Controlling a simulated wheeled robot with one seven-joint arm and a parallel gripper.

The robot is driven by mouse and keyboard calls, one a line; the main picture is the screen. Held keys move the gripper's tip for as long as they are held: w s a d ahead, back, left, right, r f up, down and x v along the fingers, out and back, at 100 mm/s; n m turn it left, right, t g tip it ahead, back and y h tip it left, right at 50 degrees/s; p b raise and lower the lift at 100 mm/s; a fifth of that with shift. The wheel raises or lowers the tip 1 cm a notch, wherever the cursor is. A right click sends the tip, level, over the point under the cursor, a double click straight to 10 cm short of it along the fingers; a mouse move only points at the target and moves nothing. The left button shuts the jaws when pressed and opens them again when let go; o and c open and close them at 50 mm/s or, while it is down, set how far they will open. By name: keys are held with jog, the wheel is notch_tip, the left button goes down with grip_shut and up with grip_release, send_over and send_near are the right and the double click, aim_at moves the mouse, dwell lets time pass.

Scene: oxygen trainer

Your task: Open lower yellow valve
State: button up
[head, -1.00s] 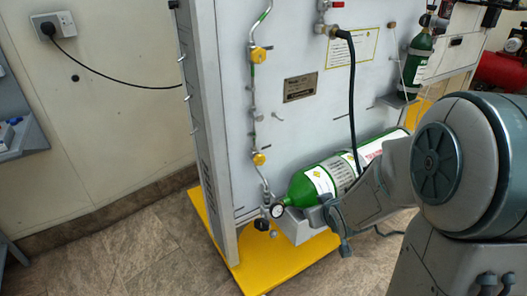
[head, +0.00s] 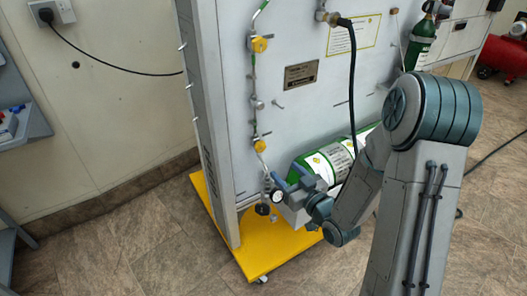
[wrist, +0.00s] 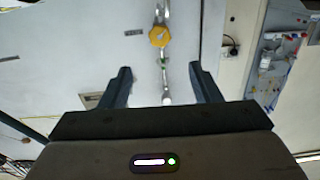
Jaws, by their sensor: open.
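The lower yellow valve (head: 260,145) is a small round knob on the thin vertical pipe of the grey panel. In the wrist view, a yellow valve (wrist: 159,36), apparently the lower one, sits beyond and roughly between my fingertips. My gripper (head: 288,178) is below and slightly right of the lower valve in the head view, in front of the green cylinder's neck. In the wrist view my gripper (wrist: 160,70) has its two dark fingers spread, with nothing between them touching. The upper yellow valve (head: 260,44) is higher on the same pipe.
The green cylinder (head: 325,162) lies at the panel's foot, partly behind my arm. A pressure gauge (head: 278,196) is close below my gripper. A black hose (head: 352,90) hangs to the right. The yellow base (head: 262,255) juts out at floor level. Open floor lies to the left.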

aim_at(261, 148)
jog(key=b+x, duration=0.2)
jog(key=x, duration=1)
jog(key=shift+w+a+b, duration=0.25)
jog(key=shift+w+b, duration=0.05)
jog(key=c, duration=1)
